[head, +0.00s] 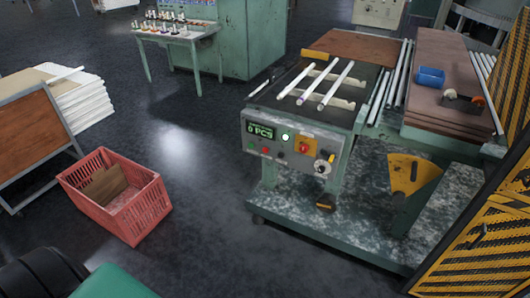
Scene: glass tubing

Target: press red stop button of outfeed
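The outfeed machine's grey control panel (283,162) faces forward at the centre right. Its green-lit display (260,130) reads "0 PCS". A small red button (265,150) sits below the display. A selector knob (324,167) is at the panel's right end. Neither of my grippers is in view, and nothing covers the panel.
White tubes (335,83) lie on the machine's top. A red plastic crate (118,200) with cardboard inside stands on the floor at left. Yellow-black mesh guarding (490,225) borders the right. A yellow chute (411,175) juts out right of the panel.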

